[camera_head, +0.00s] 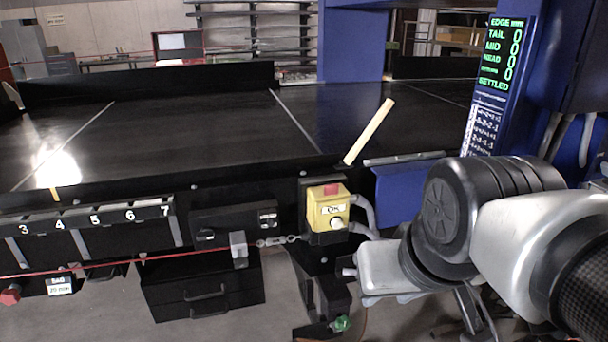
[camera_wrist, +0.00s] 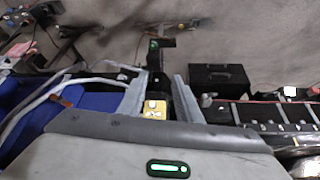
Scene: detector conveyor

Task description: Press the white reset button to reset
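A yellow control box (camera_head: 328,212) is mounted on the front edge of the conveyor. It has a red button (camera_head: 331,190) on top and a round white button (camera_head: 337,224) on its lower front, with a small label between. In the wrist view the yellow box (camera_wrist: 154,107) appears in the gap between my fingers, with small pale spots on it; I cannot tell which is the white button. My gripper (camera_wrist: 159,76) is open, its two grey fingers apart and nothing held. In the head view it is just right of and below the box, not visibly touching it.
Grey cables (camera_head: 364,212) loop from the box's right side. A red pull cord (camera_head: 150,256) runs along the front at left, above a black drawer unit (camera_head: 205,290). A green-text display (camera_head: 501,55) is at upper right.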

